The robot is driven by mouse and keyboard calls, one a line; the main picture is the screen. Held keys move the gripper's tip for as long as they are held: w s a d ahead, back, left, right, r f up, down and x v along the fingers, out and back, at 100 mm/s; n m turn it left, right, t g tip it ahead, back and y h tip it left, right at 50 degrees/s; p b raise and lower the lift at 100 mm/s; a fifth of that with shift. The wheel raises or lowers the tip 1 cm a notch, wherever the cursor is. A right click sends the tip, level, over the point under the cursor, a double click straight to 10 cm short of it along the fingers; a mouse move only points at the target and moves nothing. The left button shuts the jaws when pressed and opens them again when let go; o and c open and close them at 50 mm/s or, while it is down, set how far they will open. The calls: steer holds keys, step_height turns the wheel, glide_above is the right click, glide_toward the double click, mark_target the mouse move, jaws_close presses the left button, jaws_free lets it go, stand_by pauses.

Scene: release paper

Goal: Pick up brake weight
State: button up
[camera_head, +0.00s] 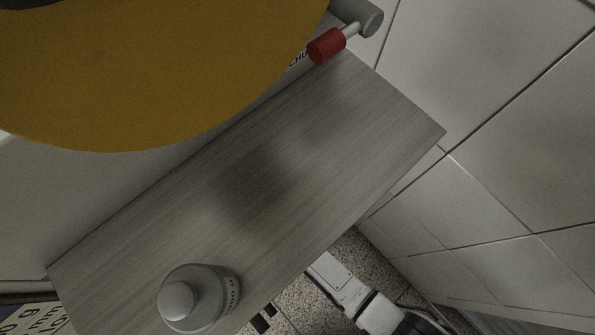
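A grey metal weight (201,296) with a rounded knob on top stands on the grey wood-grain board (300,165) near its lower left end. It looks like the brake weight. No gripper fingers show in the head view, and nothing touches the weight.
A large yellow rounded surface (160,70) fills the upper left. A red-tipped grey handle (327,46) is at the board's upper end. The board's middle is clear. White tiled panels (500,130) lie to the right. A white jointed part (338,282) is below, over a speckled floor.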

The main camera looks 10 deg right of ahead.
steer(key=c, duration=1.2)
steer(key=shift+r, duration=0.1)
